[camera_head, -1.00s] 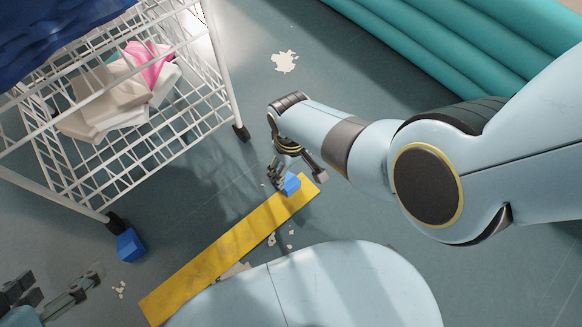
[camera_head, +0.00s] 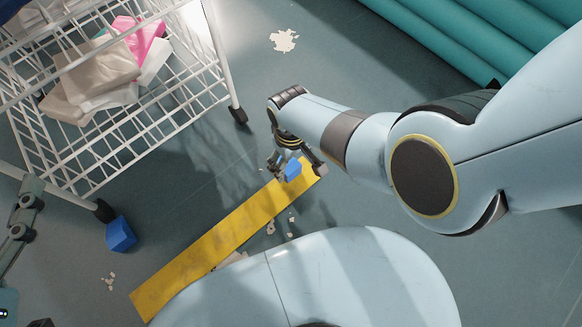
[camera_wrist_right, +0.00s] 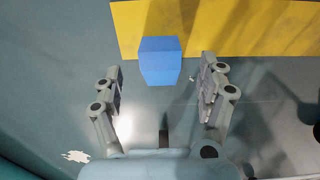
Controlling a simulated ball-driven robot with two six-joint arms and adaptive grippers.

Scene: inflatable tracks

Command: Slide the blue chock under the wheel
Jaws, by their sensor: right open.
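A small blue chock (camera_head: 293,170) is at the upper right end of a yellow strip. It also shows in the right wrist view (camera_wrist_right: 160,60), between my fingertips with a gap on both sides. My right gripper (camera_head: 298,168) is open around it, not gripping it. Another blue chock (camera_head: 120,234) stands on the floor close against the dark caster wheel (camera_head: 104,210) at the cart's near corner. I cannot tell if any of it is under the wheel. Part of my left gripper (camera_head: 20,217) shows at the left edge; its jaws are mostly out of frame.
The white wire cart (camera_head: 150,113) holds pale and pink items; another caster (camera_head: 238,115) is at its right corner. The yellow strip (camera_head: 205,245) lies diagonally on the floor. Teal inflatable tubes (camera_head: 490,35) fill the upper right. Pale flakes (camera_head: 284,40) lie on otherwise clear floor.

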